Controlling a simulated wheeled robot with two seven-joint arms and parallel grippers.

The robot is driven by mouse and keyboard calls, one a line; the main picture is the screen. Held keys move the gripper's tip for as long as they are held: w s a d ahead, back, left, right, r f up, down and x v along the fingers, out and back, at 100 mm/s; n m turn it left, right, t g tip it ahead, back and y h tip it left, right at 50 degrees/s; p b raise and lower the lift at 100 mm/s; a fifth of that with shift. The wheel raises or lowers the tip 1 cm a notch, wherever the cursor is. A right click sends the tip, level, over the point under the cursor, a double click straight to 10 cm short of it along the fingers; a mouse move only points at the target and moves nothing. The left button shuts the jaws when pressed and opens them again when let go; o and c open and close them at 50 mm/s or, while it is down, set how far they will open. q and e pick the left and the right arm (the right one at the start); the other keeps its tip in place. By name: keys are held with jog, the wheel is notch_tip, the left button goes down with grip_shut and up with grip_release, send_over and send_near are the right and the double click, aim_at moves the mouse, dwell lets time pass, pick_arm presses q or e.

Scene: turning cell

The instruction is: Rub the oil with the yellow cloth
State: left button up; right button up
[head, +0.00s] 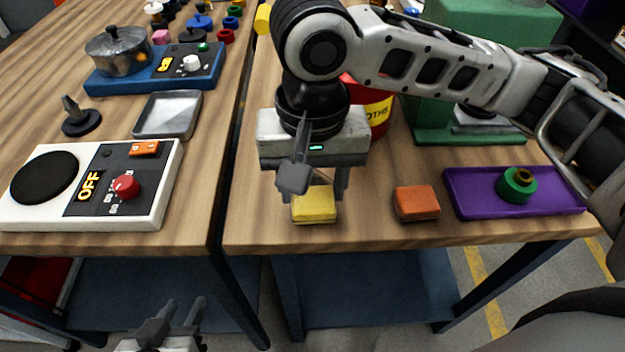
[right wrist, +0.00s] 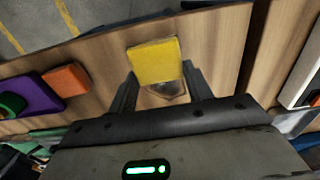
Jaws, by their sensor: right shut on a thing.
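The yellow cloth (head: 314,206) is a folded block low over the right table, near its front edge. My right gripper (head: 314,192) points down and is shut on the cloth, with a finger at either side. The cloth also shows between the fingers in the right wrist view (right wrist: 154,61). A small glossy brownish patch, looking like the oil (right wrist: 166,92), lies on the wood beside the cloth there, partly covered by it. I cannot tell whether the cloth touches the table. My left gripper (head: 180,312) is open and empty, low in front of the tables.
An orange block (head: 416,203) and a purple tray (head: 465,205) with a green ring lie right of the cloth. A red container (head: 375,115) and green machine (head: 440,137) stand behind. The left table holds a white hotplate (head: 150,205). A gap separates the tables.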

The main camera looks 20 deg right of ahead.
jog(key=shift+f, duration=1.05)
dwell(0.4)
jog(key=shift+w+r, duration=0.1)
